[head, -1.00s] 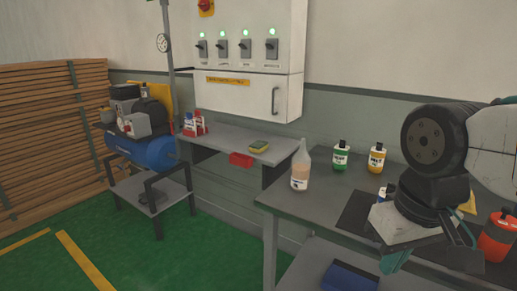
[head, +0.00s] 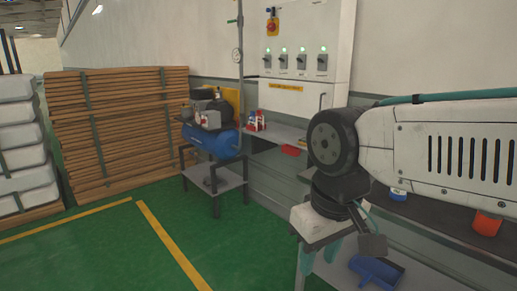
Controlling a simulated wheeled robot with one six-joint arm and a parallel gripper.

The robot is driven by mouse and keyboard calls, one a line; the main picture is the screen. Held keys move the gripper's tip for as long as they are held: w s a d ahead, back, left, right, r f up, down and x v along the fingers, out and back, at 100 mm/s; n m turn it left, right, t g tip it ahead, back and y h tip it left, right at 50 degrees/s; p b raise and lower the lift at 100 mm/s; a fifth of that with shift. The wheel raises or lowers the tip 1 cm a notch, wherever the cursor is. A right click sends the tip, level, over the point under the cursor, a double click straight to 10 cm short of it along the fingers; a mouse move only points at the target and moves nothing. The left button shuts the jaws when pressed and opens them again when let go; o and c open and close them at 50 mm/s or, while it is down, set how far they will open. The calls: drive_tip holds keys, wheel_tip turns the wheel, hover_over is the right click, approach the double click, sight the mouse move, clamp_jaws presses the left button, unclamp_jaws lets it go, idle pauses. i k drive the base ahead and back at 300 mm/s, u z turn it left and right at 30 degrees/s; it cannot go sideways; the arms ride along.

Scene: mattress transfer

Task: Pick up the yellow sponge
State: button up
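The yellow sponge (head: 303,141) lies on the small grey wall shelf beneath the electrical cabinet. Only a sliver of it shows beside my arm, which hides the rest. My gripper (head: 319,261) hangs below my wrist, pointing down, with its teal fingers apart and nothing seen between them. It is in front of the workbench and nearer to me than the sponge, well apart from it.
A red tray (head: 291,150) hangs at the shelf's front. A blue compressor (head: 215,141) stands on a metal stand to the left. Stacked wooden boards (head: 125,130) line the wall. Green floor is open at left.

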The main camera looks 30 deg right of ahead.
sight(302, 141)
drive_tip(key=u, duration=0.35)
drive_tip(key=i, duration=2.3)
drive_tip(key=z, duration=1.05)
drive_tip(key=i, duration=0.85)
drive_tip(key=z, duration=1.15)
drive_tip(key=i, duration=0.3)
drive_tip(key=z, duration=0.3)
